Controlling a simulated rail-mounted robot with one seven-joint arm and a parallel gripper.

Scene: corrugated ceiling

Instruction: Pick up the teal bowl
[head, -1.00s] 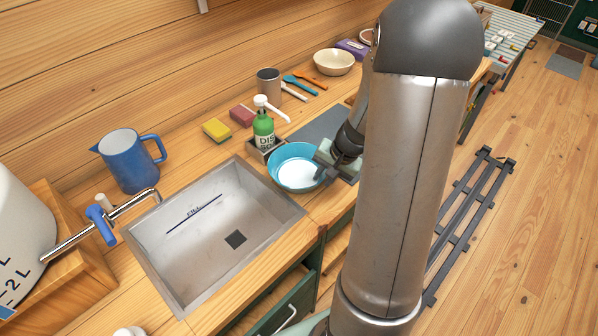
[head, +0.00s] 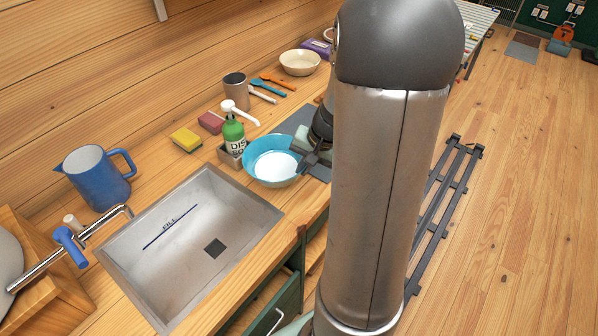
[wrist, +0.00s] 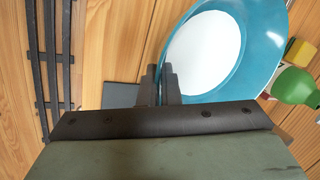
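The teal bowl (head: 256,174) has a white inner bottom and is in the head view between the sink and my arm. It also shows large at the upper right of the wrist view (wrist: 262,62). My gripper (head: 306,157) is at the bowl's right rim. In the wrist view its two dark fingers (wrist: 161,78) are close together with the rim between them. The bowl appears slightly tilted and raised off the counter; its underside and the exact gap are hidden.
A green soap bottle (head: 233,136) in a small caddy stands close behind the bowl. The metal sink (head: 190,240) lies to its left. A blue pitcher (head: 95,178), sponges (head: 186,140), a cup (head: 235,86) and a cream bowl (head: 300,63) line the back.

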